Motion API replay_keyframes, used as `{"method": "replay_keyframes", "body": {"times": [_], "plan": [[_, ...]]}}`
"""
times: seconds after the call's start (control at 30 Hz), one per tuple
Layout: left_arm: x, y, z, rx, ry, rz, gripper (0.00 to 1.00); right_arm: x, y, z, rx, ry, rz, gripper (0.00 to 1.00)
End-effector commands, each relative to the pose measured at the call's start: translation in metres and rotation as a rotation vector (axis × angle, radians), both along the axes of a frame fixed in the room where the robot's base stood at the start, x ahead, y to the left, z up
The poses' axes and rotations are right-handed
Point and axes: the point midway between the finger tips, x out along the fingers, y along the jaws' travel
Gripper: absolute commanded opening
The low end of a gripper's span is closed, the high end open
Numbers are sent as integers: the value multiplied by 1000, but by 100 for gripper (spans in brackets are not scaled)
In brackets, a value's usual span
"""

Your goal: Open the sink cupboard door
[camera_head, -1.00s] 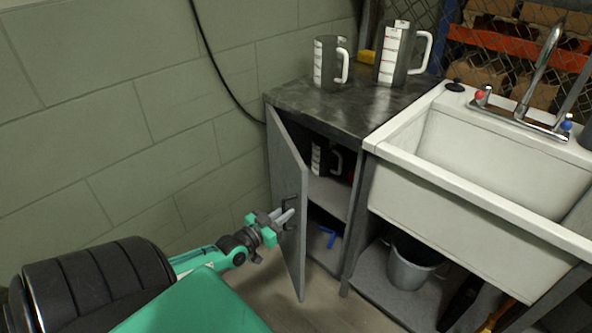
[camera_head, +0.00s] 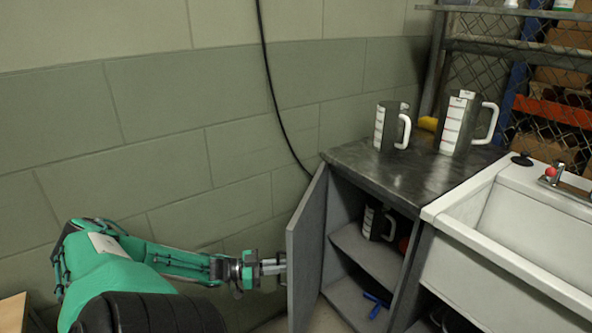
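The grey sink cupboard door (camera_head: 306,252) stands wide open, swung out to the left of the cupboard on its left edge. My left gripper (camera_head: 276,266) is at the door's outer face, on its left side. Its fingertips reach the door's edge and are partly hidden there, so I cannot tell whether they grip the handle, which is out of sight. Inside the cupboard, a dark jug (camera_head: 378,222) stands on the shelf (camera_head: 368,256) and a blue item (camera_head: 377,303) lies below. My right gripper is not in view.
Two measuring jugs, a smaller one (camera_head: 391,127) and a larger one (camera_head: 458,124), stand on the dark worktop (camera_head: 372,170). The white sink (camera_head: 515,232) is at the right. A block wall (camera_head: 160,140) with a hanging black cable (camera_head: 272,85) closes off the left.

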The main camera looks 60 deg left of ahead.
Motion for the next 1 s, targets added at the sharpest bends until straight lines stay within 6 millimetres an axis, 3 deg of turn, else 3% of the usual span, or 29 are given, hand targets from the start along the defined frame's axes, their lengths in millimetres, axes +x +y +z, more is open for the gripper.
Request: {"method": "replay_keyframes", "body": {"times": [0.2,0.5,1.0], "plan": [[-19,43,0,2,-1,-1,0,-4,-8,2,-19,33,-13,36],[-30,80,0,1,-3,0,0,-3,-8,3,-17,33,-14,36],[-33,91,0,0,-2,-2,0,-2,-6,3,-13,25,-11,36]]}}
